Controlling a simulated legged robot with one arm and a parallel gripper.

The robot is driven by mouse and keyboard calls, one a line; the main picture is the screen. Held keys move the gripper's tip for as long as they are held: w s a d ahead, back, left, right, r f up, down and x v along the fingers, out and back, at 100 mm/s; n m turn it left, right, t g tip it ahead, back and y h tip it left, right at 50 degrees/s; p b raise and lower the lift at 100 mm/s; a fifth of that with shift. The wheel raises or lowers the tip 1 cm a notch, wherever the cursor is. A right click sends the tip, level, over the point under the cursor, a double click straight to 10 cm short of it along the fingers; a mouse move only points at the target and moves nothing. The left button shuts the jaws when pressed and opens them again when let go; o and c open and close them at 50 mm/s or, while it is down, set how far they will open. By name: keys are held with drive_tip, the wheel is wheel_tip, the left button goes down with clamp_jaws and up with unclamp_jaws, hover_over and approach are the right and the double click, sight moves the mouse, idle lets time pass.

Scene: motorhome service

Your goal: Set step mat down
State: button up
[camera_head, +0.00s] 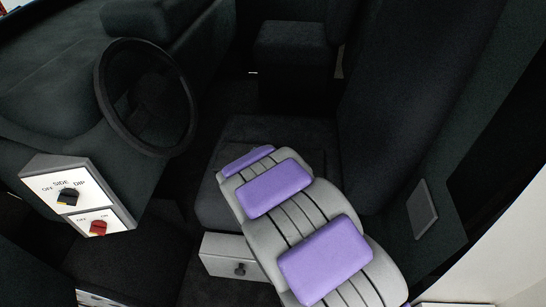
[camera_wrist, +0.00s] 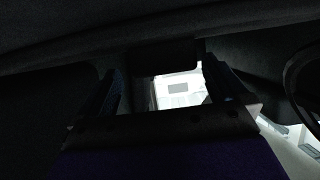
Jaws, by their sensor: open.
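I cannot make out a step mat in either view. My gripper (camera_wrist: 163,80) shows in the wrist view with its two dark fingers apart. I see nothing held between them; a bright opening (camera_wrist: 180,88) shows in the gap, well beyond the fingers. In the head view my grey and purple arm reaches from the lower right over the dark seat (camera_head: 232,132), and the gripper itself cannot be made out there.
A steering wheel (camera_head: 103,92) and a switch box (camera_head: 60,187) with black and red knobs stand at the left. A light grey box (camera_head: 222,254) with a black knob sits below the seat, beside my arm. A tall dark seat back (camera_head: 385,110) rises at the right.

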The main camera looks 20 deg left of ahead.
drive_tip(key=shift+a, duration=0.35)
drive_tip(key=c, duration=0.5)
drive_tip(key=shift+s+f, duration=0.1)
drive_tip(key=c, duration=0.6)
